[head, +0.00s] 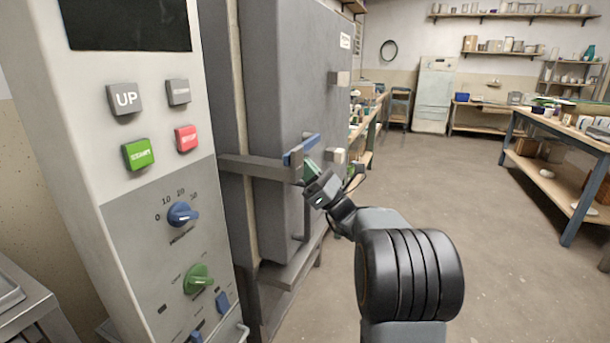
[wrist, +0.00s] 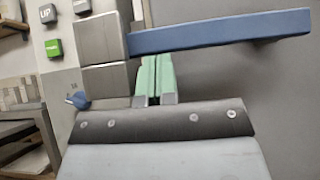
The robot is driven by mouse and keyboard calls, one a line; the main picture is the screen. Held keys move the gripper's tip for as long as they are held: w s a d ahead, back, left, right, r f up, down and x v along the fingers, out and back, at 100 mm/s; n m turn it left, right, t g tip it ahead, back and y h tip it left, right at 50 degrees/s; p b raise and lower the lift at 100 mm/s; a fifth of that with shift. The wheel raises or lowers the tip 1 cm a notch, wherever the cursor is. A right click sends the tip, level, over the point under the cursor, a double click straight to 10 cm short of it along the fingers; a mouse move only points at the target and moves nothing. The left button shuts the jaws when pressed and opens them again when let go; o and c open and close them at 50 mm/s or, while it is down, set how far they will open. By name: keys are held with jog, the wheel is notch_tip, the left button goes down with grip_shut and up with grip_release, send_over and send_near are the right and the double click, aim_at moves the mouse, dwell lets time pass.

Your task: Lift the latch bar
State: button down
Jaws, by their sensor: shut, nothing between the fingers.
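The grey latch bar (head: 255,167) lies level across the front edge of the grey kiln door (head: 300,85). A blue handle (head: 301,148) sticks out at its right end. In the wrist view the blue handle (wrist: 215,32) runs across the top, joined to grey metal blocks (wrist: 103,42) of the latch. My gripper (head: 310,170) is beside the bar's right end, just below the blue handle. Its green fingers (wrist: 153,62) are together with nothing between them, their tips at the handle's lower edge in the wrist view. I cannot tell whether they touch it.
A control panel (head: 160,240) with buttons and knobs stands close on the left. A vertical grey handle (head: 306,215) is on the door below the latch. The floor (head: 490,230) to the right is clear up to a blue-legged workbench (head: 560,145). Shelves line the back wall.

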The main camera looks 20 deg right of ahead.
jog(key=shift+r, duration=0.15)
jog(key=shift+s+a+r+p, duration=0.1)
jog(key=shift+s+r+p, duration=0.05)
jog(key=shift+r+p, duration=0.65)
jog(key=a+f+b+v, duration=0.2)
jog(key=v, duration=1)
jog(key=shift+f, duration=0.3)
